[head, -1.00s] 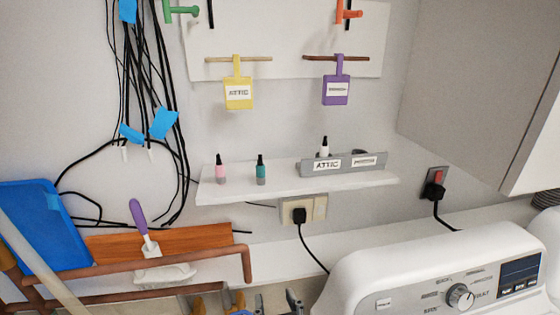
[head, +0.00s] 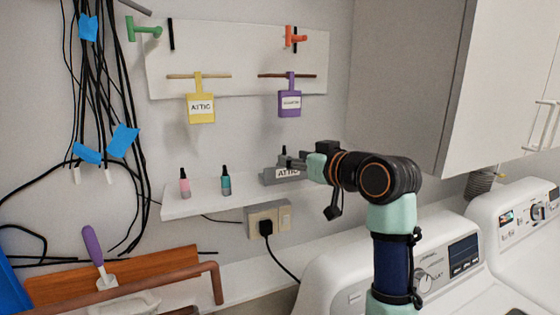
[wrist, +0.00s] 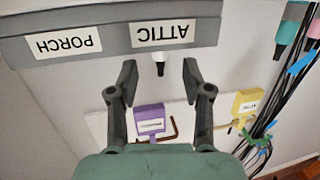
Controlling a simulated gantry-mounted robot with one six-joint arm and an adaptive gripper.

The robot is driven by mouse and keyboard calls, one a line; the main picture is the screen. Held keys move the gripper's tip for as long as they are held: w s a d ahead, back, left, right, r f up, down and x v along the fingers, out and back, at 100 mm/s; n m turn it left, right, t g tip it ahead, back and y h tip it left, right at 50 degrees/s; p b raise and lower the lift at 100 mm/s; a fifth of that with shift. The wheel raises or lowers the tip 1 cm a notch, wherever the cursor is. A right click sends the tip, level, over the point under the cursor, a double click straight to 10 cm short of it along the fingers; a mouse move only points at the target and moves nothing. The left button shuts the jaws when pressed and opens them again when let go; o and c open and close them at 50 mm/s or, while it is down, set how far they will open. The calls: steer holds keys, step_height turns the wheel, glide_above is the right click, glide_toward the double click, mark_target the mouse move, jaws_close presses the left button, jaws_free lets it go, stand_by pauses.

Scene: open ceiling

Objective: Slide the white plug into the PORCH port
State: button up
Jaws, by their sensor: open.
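The white plug (wrist: 158,57) has a black tip and stands at the ATTIC place of the grey holder (wrist: 112,57); its lower part is hidden. In the head view only its black tip (head: 284,150) shows clearly. In the upside-down wrist view, the ATTIC label (wrist: 162,33) is beside the plug and the PORCH label (wrist: 63,45) is to the left. My gripper (wrist: 158,74) is open and empty, its fingertips on either side of the plug in the picture. In the head view my gripper (head: 296,162) is at the holder and covers its right part, with the PORCH port.
A pink bottle-like piece (head: 185,184) and a teal one (head: 226,182) stand on the white shelf (head: 195,205). Yellow (head: 201,107) and purple (head: 290,102) tags hang above. A wall cabinet (head: 410,80) is to the right, washers (head: 345,265) below, cables (head: 100,100) at left.

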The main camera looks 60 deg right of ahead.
steer(key=p+x, duration=0.2)
steer(key=x, duration=0.2)
steer(key=shift+w+d, duration=0.25)
steer(key=shift+w, duration=0.1)
steer(key=shift+w+f, duration=0.15)
jaws_close()
